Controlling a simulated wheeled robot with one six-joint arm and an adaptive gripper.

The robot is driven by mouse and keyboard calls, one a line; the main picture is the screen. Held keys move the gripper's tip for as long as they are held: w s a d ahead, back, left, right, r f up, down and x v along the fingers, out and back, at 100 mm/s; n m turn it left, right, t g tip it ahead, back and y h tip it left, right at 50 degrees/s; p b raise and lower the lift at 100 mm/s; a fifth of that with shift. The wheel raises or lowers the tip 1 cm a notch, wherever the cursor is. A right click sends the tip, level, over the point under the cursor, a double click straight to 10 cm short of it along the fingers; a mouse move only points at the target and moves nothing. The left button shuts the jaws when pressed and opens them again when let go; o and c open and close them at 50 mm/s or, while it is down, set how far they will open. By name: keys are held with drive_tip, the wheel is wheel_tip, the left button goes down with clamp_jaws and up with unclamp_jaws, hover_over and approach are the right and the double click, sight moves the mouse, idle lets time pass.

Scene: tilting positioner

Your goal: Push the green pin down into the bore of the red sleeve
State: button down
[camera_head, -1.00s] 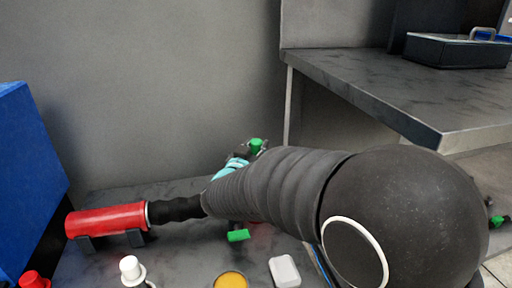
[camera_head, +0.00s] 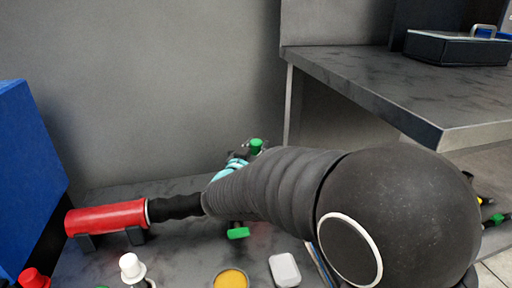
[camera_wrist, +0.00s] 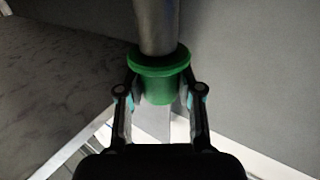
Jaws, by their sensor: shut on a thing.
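The green pin shows close up in the wrist view (camera_wrist: 158,88), with a green flanged head and a grey shank that runs up out of the picture. My gripper (camera_wrist: 160,98) is shut on the green head, one finger on each side. In the head view a green head (camera_head: 256,145), likely this pin, shows at the gripper end, beyond my dark arm. I cannot make out the red sleeve or its bore for certain; my arm hides the area below the gripper.
A red cylinder (camera_head: 106,217) with a black end lies in a cradle on the left. A green part (camera_head: 238,233), a white-capped item (camera_head: 131,267), a yellow disc (camera_head: 231,280) and a white block (camera_head: 285,270) are nearby. A dark bench (camera_head: 400,85) stands at right.

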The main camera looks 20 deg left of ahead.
drive_tip(key=shift+f+b, duration=1.6)
drive_tip(key=shift+f, duration=0.85)
drive_tip(key=shift+r, duration=0.15)
drive_tip(key=shift+r+p, duration=2.2)
drive_tip(key=shift+r, duration=0.3)
drive_tip(key=shift+p, duration=0.3)
idle(1.0)
